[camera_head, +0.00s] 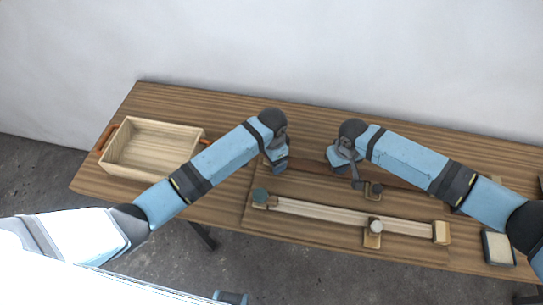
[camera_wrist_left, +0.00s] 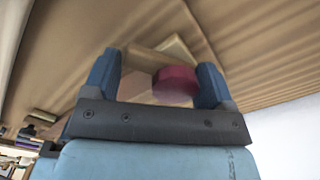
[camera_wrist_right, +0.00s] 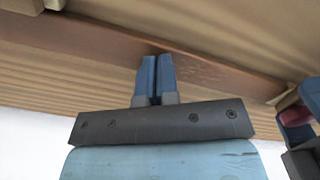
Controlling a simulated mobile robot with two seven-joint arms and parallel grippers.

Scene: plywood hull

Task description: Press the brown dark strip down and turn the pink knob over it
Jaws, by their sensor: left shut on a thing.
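The brown dark strip (camera_head: 309,165) lies along the back of the wooden board, partly hidden by my right arm in the head view. It crosses the right wrist view as a long reddish-brown bar (camera_wrist_right: 215,68). My right gripper (camera_wrist_right: 155,58) is shut with nothing between its fingers, its tips at the strip; exact contact is hard to tell. The pink knob (camera_wrist_left: 175,85) sits between the fingers of my left gripper (camera_wrist_left: 155,78), which is shut on it. The knob also shows at the right edge of the right wrist view (camera_wrist_right: 297,117). My left gripper hides it in the head view.
A pale strip (camera_head: 320,212) lies at the board's front, with a teal knob (camera_head: 260,196) at its left end and a white knob (camera_head: 375,225) on a clip. A wooden box (camera_head: 150,170) stands left. A small tray (camera_head: 485,250) stands right.

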